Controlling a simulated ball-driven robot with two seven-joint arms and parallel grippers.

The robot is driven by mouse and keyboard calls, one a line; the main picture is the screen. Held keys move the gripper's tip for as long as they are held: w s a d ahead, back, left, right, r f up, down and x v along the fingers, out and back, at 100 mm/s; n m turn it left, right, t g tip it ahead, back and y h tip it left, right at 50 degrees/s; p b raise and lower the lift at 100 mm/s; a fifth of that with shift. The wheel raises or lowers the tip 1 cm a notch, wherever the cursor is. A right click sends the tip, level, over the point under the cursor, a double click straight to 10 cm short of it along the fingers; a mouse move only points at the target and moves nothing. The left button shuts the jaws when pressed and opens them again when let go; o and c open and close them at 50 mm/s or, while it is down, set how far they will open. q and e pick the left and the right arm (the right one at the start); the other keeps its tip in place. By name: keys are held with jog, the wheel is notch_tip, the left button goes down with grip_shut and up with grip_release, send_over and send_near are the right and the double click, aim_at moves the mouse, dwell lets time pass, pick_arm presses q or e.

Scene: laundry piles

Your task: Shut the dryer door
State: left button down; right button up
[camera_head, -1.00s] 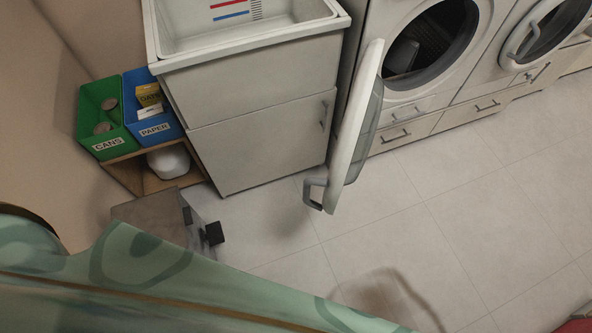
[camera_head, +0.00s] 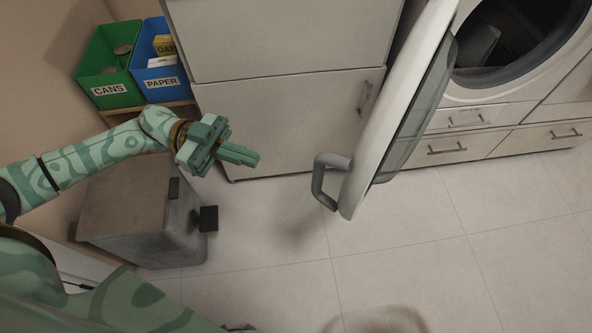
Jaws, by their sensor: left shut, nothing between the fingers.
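The dryer door (camera_head: 392,115) is white with a dark glass inner side. It stands wide open, swung out from the machine toward me. Its grey handle (camera_head: 325,182) is at the door's lower left edge. The dryer opening (camera_head: 512,45) at the upper right shows a dark drum with a grey item inside. My left gripper (camera_head: 256,160) is shut and empty, left of the handle and apart from it, in front of the cabinet. My right gripper is not in view.
A white cabinet (camera_head: 275,118) stands behind my left gripper. A green cans bin (camera_head: 108,72) and a blue paper bin (camera_head: 160,65) sit on a low wooden shelf at the upper left. A grey box (camera_head: 125,215) stands below my left arm. The tiled floor (camera_head: 415,250) in front of the door is clear.

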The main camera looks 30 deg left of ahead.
pick_arm(q)
jog(key=w+d, duration=0.1)
jog(key=d, duration=0.8)
jog(key=shift+d, duration=0.4)
